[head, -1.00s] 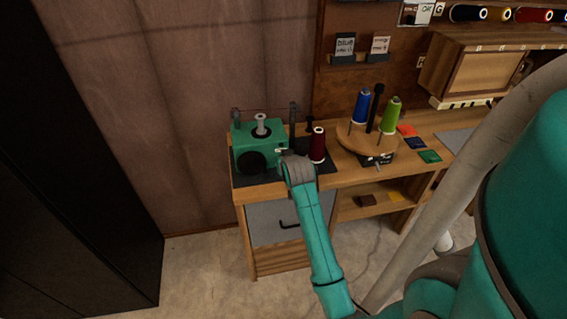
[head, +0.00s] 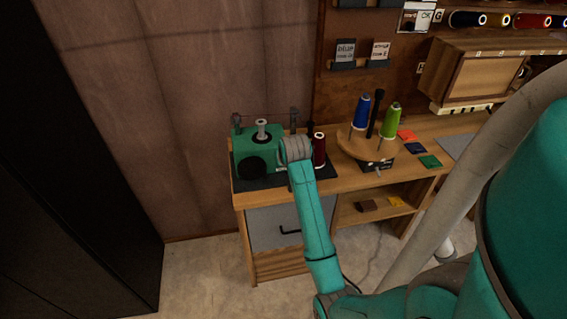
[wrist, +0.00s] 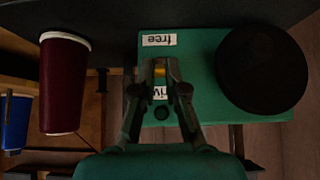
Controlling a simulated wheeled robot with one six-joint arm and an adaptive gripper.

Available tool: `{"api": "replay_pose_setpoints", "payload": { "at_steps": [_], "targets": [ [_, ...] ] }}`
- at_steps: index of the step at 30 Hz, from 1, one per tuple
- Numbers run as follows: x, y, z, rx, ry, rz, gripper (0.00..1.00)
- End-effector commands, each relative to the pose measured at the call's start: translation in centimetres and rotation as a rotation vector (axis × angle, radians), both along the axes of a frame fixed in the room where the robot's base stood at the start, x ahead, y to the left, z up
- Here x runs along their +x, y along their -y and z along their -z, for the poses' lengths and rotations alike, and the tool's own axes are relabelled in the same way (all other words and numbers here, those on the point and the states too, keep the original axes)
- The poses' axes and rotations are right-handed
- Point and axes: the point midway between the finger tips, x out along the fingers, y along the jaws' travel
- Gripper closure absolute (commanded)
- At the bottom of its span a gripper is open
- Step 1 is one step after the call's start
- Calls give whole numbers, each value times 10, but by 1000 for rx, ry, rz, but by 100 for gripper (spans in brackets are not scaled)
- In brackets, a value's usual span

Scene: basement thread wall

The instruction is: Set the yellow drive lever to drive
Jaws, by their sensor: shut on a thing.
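The green winder machine (head: 245,143) stands at the left end of the bench; the wrist view shows its green face (wrist: 205,45) upside down. The yellow drive lever (wrist: 160,71) is a small yellow piece between my fingertips. My gripper (wrist: 160,69) is shut on it. The "free" label (wrist: 158,39) is above the lever in the wrist view. The "drive" label (wrist: 160,93) is below it and partly covered by my fingers. The lever lies between the two labels. In the head view my own wrist hides the gripper and lever.
A round black part (wrist: 262,70) sits beside the gripper on the machine. A dark red thread cone (head: 319,149) stands close on the other side. A round wooden stand (head: 367,146) holds blue (head: 362,110) and green (head: 390,121) cones further right.

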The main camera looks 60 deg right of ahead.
Motion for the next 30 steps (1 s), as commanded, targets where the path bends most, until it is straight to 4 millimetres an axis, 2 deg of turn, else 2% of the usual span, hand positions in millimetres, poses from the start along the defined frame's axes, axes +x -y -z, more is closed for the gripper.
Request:
{"api": "replay_pose_setpoints", "payload": {
  "at_steps": [2,3,5,17,23,30],
  "targets": [
    [1,0,-1,-3,3,-1,100],
    [1,0,-1,-3,3,-1,78],
    [1,0,-1,-2,3,-1,63],
    [-2,-2,-4,-2,1,0,62],
    [-13,-16,-26,-3,3,0,62],
    [-32,-39,-64,-5,3,-1,62]
  ]
}}
